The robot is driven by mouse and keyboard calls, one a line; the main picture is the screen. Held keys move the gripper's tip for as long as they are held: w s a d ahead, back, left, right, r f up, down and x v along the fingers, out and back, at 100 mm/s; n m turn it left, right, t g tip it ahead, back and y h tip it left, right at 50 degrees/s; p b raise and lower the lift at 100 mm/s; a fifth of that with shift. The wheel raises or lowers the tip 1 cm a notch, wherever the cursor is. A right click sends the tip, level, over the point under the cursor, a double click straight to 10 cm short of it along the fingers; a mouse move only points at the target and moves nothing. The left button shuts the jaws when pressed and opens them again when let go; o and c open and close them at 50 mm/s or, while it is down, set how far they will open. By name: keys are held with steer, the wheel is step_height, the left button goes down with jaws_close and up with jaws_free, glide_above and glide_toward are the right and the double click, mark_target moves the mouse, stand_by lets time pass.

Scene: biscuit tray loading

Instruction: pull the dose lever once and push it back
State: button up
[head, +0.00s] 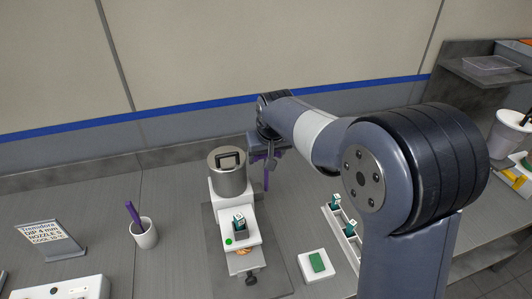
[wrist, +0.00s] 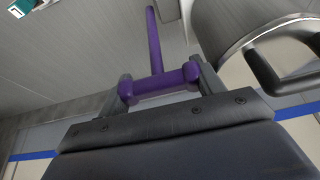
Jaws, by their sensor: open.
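The dose lever is purple, with a thin shaft (wrist: 155,40) and a thick crossbar grip. In the head view, the lever (head: 266,172) stands just right of the dosing machine's steel pot (head: 230,181). In the wrist view, my gripper (wrist: 158,84) is open, with a finger near each end of the crossbar. The crossbar lies across the gap between the fingers. I cannot tell whether they touch it. The pot (wrist: 230,25) shows close at the right of that view.
Below the pot, a white platform (head: 250,243) carries a green-and-white item. A white tray (head: 348,248) and a white pad (head: 305,269) lie to the right. A cup (head: 146,236) with a purple stick and a sign (head: 50,239) stand left. The wall is close behind.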

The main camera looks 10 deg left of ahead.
steer(key=shift+w+a+f, duration=0.1)
steer(key=shift+w+f, duration=0.05)
steer(key=shift+f, duration=0.25)
steer(key=shift+c, duration=0.2)
steer(key=c, duration=1.1)
